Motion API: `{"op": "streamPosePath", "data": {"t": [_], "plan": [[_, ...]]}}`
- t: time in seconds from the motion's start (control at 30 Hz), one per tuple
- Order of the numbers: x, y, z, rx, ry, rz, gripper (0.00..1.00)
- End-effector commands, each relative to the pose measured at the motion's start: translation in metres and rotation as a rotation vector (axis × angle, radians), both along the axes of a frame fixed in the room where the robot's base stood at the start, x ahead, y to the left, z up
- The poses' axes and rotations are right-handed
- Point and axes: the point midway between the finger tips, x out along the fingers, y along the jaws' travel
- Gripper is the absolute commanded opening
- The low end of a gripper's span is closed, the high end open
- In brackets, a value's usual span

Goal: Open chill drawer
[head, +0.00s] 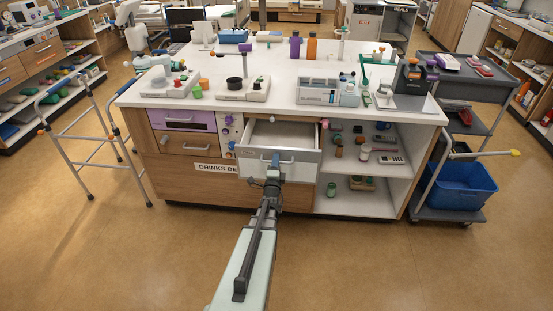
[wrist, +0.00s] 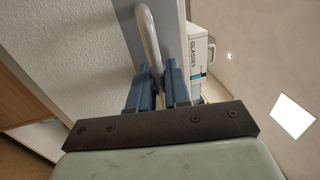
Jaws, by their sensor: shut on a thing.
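The chill drawer (head: 302,168) is a pale grey-white drawer in the middle of the wood-fronted counter, pulled out toward me. Its inside (head: 285,133) shows from above and looks empty. My gripper (head: 273,177) is at the drawer front, shut on its curved grey handle (wrist: 149,35). In the wrist view the two blue fingers (wrist: 157,92) stand on either side of the handle bar. The lower part of the handle is hidden between the fingers.
A purple-fronted drawer (head: 185,119) and a wooden drawer (head: 186,142) lie left of it. Open shelves (head: 355,201) with small items lie right. A walker (head: 87,140) stands left, and a trolley with a blue bin (head: 457,187) right. The floor in front is clear.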

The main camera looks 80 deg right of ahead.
Motion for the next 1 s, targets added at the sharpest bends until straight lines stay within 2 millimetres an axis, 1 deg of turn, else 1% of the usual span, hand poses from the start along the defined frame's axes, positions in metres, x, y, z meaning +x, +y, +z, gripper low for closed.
{"op": "streamPosePath", "data": {"t": [0.33, 0.37, 0.5, 0.53, 0.73, 0.83, 0.93, 1.0], "plan": [[0.000, 0.001, 0.000, 0.000, 0.000, 0.000, 0.00], [0.000, 0.001, 0.000, 0.000, 0.000, 0.000, 0.18], [0.000, 0.001, 0.000, 0.000, 0.000, 0.000, 0.32], [0.000, 0.001, 0.000, 0.000, 0.000, 0.000, 0.33], [0.000, 0.001, 0.000, 0.000, 0.000, 0.000, 0.33], [0.000, 0.004, 0.000, 0.001, 0.000, 0.000, 0.33], [0.000, 0.013, -0.002, 0.002, 0.000, 0.000, 0.33], [0.000, 0.023, -0.003, 0.002, 0.000, 0.000, 0.33]]}}
